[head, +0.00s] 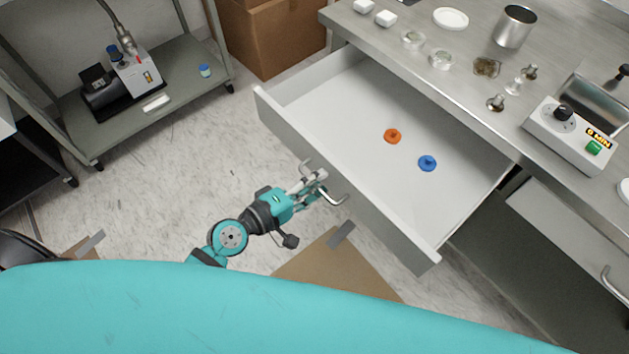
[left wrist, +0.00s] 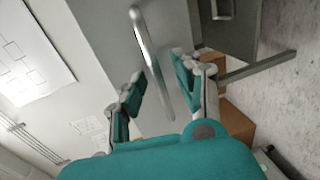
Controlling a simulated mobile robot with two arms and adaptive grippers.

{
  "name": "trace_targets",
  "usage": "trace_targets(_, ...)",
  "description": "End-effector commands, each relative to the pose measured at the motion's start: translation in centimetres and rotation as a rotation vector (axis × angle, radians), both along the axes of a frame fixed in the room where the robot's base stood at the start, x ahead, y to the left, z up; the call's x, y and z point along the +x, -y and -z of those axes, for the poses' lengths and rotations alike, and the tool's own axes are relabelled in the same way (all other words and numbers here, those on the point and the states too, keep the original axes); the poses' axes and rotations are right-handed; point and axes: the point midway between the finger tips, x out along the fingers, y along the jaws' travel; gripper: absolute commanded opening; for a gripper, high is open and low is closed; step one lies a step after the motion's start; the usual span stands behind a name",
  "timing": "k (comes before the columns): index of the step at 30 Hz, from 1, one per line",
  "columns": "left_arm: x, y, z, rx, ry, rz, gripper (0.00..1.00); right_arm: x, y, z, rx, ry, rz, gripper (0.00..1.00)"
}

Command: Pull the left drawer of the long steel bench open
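The left drawer (head: 380,212) of the long steel bench (head: 462,98) stands pulled well out, its white inside showing. Its bar handle (head: 337,200) is on the drawer front. My left gripper (head: 316,181) is at this handle. In the left wrist view the handle (left wrist: 149,60) runs between the two spread fingers (left wrist: 158,88), with gaps on both sides, so the gripper looks open around it. An orange piece (head: 392,136) and a blue piece (head: 428,163) lie in the drawer. My right gripper is not in view.
A second drawer (head: 570,235) to the right looks shut. A timer device (head: 568,132), a steel cup (head: 514,27) and glassware stand on the bench. A grey cart (head: 190,85) and a cardboard box (head: 270,40) are at the back.

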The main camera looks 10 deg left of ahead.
Motion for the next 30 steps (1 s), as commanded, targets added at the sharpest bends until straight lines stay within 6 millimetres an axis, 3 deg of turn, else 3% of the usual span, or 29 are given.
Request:
trace_targets(5, -0.6, -0.5, -0.1, 0.002, -0.001, 0.0, 0.33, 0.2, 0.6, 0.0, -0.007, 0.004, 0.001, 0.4)
trace_targets(17, -6.1, -4.3, -1.4, 0.005, -0.006, 0.004, 0.33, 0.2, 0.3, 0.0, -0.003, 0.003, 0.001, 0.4)
trace_targets(30, -9.1, -6.6, -2.3, -0.004, -0.003, -0.003, 0.33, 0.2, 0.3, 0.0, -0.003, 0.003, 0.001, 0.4)
